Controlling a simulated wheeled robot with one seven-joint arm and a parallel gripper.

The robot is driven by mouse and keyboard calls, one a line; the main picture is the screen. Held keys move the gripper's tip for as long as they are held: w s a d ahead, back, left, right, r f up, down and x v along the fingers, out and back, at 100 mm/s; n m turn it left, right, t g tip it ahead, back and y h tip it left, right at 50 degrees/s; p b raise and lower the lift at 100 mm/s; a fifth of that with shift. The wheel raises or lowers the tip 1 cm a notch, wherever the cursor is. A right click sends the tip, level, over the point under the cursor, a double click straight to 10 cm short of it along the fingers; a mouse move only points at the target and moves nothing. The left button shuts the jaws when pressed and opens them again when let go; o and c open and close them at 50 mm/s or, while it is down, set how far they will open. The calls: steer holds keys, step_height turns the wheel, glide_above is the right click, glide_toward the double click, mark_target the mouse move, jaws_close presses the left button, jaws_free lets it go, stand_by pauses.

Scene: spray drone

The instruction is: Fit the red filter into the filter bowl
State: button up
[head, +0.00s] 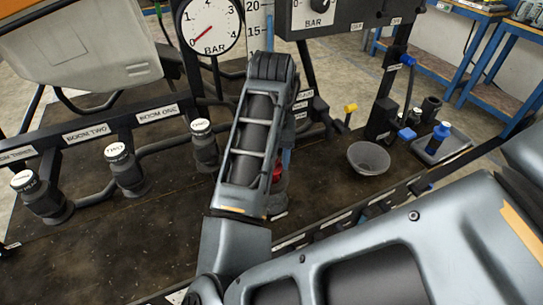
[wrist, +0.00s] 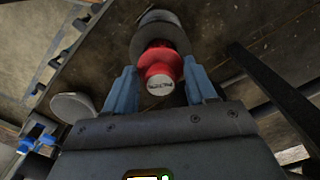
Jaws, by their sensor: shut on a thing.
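The red filter (wrist: 158,66) is between the two blue-grey fingers of my gripper (wrist: 160,86), which is shut on it. A pale round label shows on its near end. In the head view only a sliver of the red filter (head: 277,172) shows beside my forearm, which hides most of it. A dark grey round part with a wide rim (wrist: 153,22) lies directly beyond the filter in the wrist view and looks like the filter bowl. The filter lines up with it, but I cannot tell how deep it sits.
A loose grey dish (head: 368,158) stands on the dark bench to the right. A tray (head: 441,146) with a blue-capped bottle is beyond it. A pressure gauge (head: 209,25) is behind my arm.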

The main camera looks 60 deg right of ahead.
steer(key=shift+f+b, duration=1.25)
steer(key=shift+f, duration=0.5)
steer(key=o, duration=1.5)
steer(key=shift+r, duration=0.1)
step_height(320, 180, up, 8)
steer(key=p, duration=0.2)
steer(key=shift+p, duration=0.3)
